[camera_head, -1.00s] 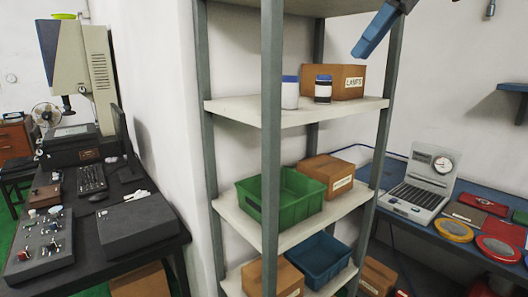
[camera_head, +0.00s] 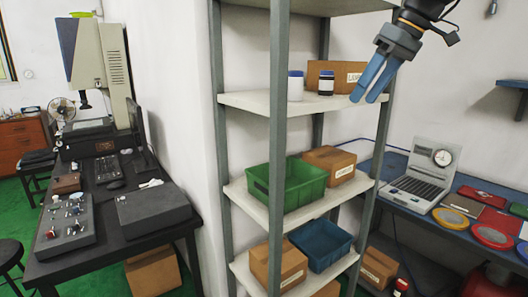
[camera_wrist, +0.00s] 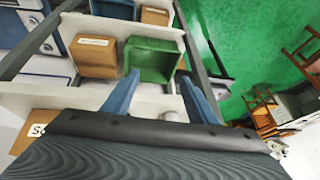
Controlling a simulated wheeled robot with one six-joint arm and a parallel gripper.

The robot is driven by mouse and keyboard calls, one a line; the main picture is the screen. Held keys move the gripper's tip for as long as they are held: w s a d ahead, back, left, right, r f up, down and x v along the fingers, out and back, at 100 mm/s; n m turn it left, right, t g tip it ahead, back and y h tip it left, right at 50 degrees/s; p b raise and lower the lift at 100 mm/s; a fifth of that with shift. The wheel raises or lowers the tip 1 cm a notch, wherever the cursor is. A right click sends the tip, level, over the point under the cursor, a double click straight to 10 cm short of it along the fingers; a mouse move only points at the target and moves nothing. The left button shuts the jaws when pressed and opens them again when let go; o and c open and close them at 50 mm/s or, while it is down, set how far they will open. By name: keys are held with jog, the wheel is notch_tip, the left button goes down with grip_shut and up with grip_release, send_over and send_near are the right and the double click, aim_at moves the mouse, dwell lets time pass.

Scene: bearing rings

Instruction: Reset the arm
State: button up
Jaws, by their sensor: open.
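My gripper (camera_head: 368,90) has blue fingers and shows at the upper right of the head view, in front of the shelf rack. Its fingers are apart, point down, and hold nothing. In the wrist view my gripper (camera_wrist: 160,95) has its two blue fingers spread, with the green bin (camera_wrist: 152,58) visible beyond them.
The shelf rack (camera_head: 277,150) holds a green bin (camera_head: 305,186), a blue bin (camera_head: 322,246), boxes and two small jars. A blue workbench (camera_head: 402,203) with a case with a dial gauge (camera_head: 425,172) and ring trays stands right. A dark bench (camera_head: 110,200) stands left.

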jog(key=s+a+f+m+g+h, duration=0.15)
jog(key=s+f, duration=0.25)
jog(key=f, duration=0.7)
jog(key=s+a+f+m+h, duration=0.1)
jog(key=s+a+f+m, duration=0.15)
jog(key=f, duration=0.85)
jog(key=s+a+f+m+h, duration=0.1)
jog(key=s+f+m+h, duration=0.1)
jog(key=s+f, duration=1.4)
jog(key=shift+a+m+g, duration=0.15)
jog(key=shift+m+g, duration=0.2)
jog(key=shift+m, duration=0.45)
